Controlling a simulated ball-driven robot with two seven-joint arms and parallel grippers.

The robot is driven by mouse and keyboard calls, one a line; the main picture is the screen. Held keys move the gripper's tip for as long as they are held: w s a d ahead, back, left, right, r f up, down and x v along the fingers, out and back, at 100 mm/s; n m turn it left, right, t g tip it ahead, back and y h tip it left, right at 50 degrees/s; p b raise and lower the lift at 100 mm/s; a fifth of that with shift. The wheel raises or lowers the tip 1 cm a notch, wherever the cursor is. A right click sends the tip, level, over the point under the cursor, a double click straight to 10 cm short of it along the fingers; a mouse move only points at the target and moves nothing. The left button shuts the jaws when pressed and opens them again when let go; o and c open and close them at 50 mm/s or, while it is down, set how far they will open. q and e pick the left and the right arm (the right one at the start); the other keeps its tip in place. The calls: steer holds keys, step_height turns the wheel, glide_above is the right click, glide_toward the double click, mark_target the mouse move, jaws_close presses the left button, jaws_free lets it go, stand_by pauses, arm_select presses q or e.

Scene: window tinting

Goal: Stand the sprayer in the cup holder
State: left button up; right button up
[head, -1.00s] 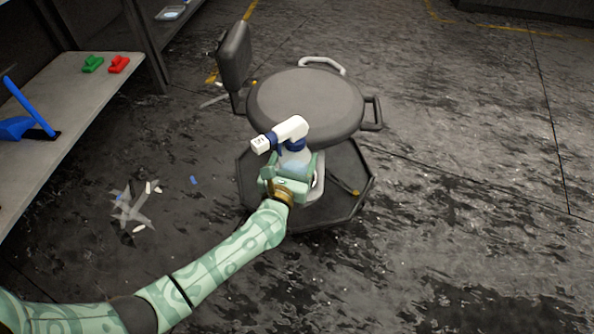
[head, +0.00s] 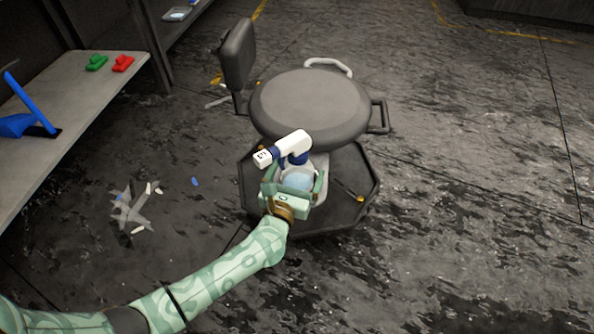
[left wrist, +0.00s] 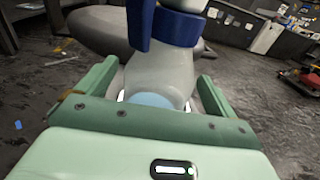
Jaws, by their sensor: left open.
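The sprayer (head: 293,150) has a white head, a blue collar and a pale clear bottle. It stands about upright at the near side of the rolling stool, below its seat. My left gripper (head: 295,184) is open, with one finger on each side of the bottle. In the left wrist view the bottle (left wrist: 160,75) has gaps to both fingers (left wrist: 155,90). A pale part shows beside and behind the bottle, probably the cup holder (head: 321,172); it is mostly hidden, so I cannot tell how deep the bottle sits. My right gripper is not in view.
The stool has a round grey seat (head: 310,103), a backrest (head: 237,66) and a dark lower tray (head: 350,205) with a small tool on it. A shelf (head: 75,115) at left carries green, red and blue items. Small scraps lie on the floor. The floor at right is clear.

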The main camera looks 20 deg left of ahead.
arm_select(q)
steer(key=s+d+f+m+g+h+p, duration=0.1)
steer(key=s+d+f+m+g+h, duration=0.15)
steer(key=s+m, duration=0.6)
steer(key=s+d+f+m+g+h+p, duration=0.1)
steer(key=s+d+m+g+h, duration=0.2)
steer(key=s+m, duration=0.6)
steer(key=s+d+f+m+g+h+p, duration=0.15)
steer(key=s+d+m, duration=0.25)
steer(key=s+m, duration=0.5)
steer(key=s+a+f+m+g+y, duration=0.1)
steer(key=s+a+m+g+y, duration=0.2)
steer(key=s+a+m, duration=0.4)
steer(key=s+a+f+m+g+y, duration=0.1)
steer(key=s+a+m+g+y, duration=0.3)
steer(key=s+a+m, duration=0.3)
steer(key=s+m+g, duration=0.1)
steer(key=s+m, duration=0.3)
steer(key=s, duration=0.2)
steer(key=shift+s+f, duration=0.35)
steer(key=shift+f, duration=0.05)
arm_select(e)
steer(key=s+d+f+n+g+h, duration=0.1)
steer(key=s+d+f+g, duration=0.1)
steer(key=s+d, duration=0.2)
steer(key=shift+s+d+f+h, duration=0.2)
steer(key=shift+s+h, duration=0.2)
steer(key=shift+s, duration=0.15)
